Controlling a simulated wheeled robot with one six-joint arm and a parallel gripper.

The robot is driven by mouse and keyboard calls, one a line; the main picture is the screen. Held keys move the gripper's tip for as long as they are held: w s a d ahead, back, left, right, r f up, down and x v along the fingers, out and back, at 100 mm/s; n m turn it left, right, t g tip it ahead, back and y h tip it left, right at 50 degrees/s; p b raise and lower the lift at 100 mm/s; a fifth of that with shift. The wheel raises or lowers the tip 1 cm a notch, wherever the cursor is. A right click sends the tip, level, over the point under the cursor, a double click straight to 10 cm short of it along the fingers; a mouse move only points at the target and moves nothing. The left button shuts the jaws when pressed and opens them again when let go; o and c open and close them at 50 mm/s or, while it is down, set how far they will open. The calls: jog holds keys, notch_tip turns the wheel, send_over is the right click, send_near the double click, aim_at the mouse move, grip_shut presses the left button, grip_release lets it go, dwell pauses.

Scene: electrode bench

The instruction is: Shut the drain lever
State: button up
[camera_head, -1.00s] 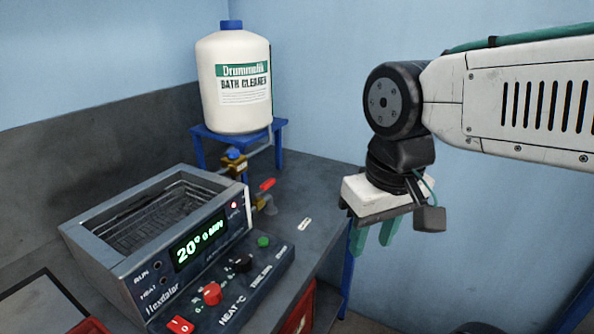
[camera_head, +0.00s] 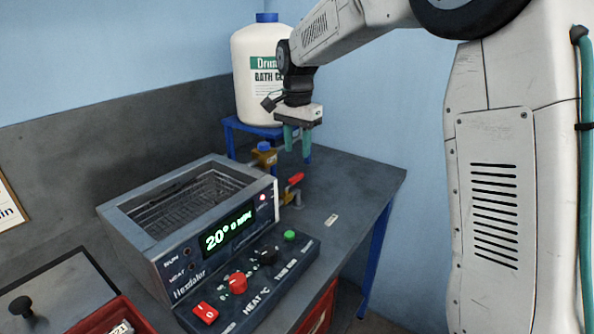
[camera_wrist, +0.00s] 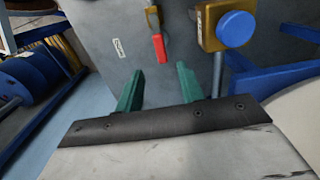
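The drain lever (camera_head: 295,179) is a red handle on a small brass valve (camera_head: 289,197) at the right side of the bath (camera_head: 190,190). In the head view it tilts up to the right. In the wrist view the red lever (camera_wrist: 158,48) lies beyond my fingertips, roughly midway between them and pointing toward me, apart from both. My gripper (camera_head: 298,157) hangs fingers-down above the bench, above the lever in the picture and in front of the bottle. Its teal fingers (camera_wrist: 158,72) are spread with nothing between them.
A second brass valve with a blue knob (camera_head: 264,147) stands close beside the lever; its knob (camera_wrist: 235,28) is right of the fingers. A white cleaner bottle (camera_head: 250,95) sits on a blue stand (camera_head: 229,140). The bench top (camera_head: 365,180) right of the lever is mostly clear.

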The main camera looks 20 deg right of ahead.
aim_at(297, 175)
notch_tip(297, 175, down, 8)
jog(key=shift+w+r, duration=0.1)
dwell(0.4)
grip_shut()
